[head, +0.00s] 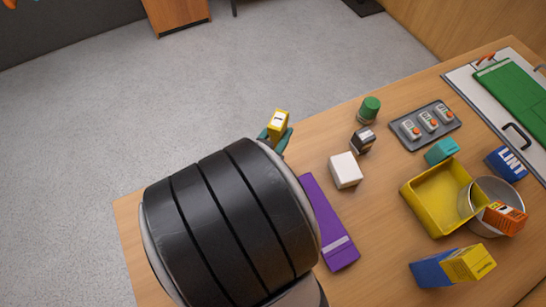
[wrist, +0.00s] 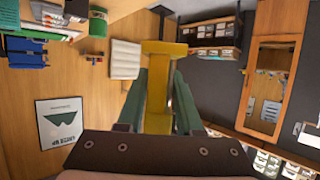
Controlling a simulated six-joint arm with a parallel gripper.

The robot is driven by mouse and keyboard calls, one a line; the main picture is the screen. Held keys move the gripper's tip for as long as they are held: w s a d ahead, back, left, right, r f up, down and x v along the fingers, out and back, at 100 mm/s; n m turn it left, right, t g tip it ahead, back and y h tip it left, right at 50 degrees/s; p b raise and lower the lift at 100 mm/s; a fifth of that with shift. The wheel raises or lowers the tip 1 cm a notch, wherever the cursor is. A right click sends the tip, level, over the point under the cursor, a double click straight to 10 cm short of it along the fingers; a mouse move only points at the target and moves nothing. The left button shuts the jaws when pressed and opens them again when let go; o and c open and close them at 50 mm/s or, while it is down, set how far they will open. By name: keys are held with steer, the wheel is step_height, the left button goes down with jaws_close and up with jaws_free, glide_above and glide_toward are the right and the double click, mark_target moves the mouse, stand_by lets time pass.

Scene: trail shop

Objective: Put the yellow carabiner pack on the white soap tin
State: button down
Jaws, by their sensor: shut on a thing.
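The yellow carabiner pack (head: 279,121) is in my gripper (head: 272,135), raised at the table's far left edge in the head view. In the wrist view the yellow pack (wrist: 158,85) stands between the two green fingers of my gripper (wrist: 158,105), which are shut on it. The white soap tin (head: 345,170) sits on the table to the right of and below my gripper in the head view, apart from the pack. Its top looks bare. My own arm hides part of the table to the left of the tin.
A dark jar (head: 363,140) and a green-capped item (head: 370,108) stand behind the tin. A purple pouch (head: 328,222) lies in front. To the right are a grey tray (head: 404,138), a yellow bin (head: 407,197), a metal bowl (head: 512,192) and several boxes.

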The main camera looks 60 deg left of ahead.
steer(key=shift+n+g+y, duration=0.3)
steer(key=shift+n, duration=0.1)
steer(key=s+f, duration=0.1)
steer(key=f, duration=0.1)
steer(key=s+f, duration=0.1)
steer(key=f, duration=0.2)
steer(key=s+f, duration=0.1)
steer(key=f, duration=0.2)
steer(key=shift+s+a, duration=0.1)
steer(key=shift+a, duration=0.15)
steer(key=c, duration=0.6)
jaws_free()
steer(key=shift+f, duration=0.1)
steer(key=shift+o, duration=0.2)
steer(key=shift+s+d+r, duration=0.15)
steer(key=shift+s+r, duration=0.05)
steer(key=shift+r, duration=0.05)
steer(key=v, duration=1.1)
steer(key=shift+d, duration=0.2)
steer(key=shift+s+r, duration=0.15)
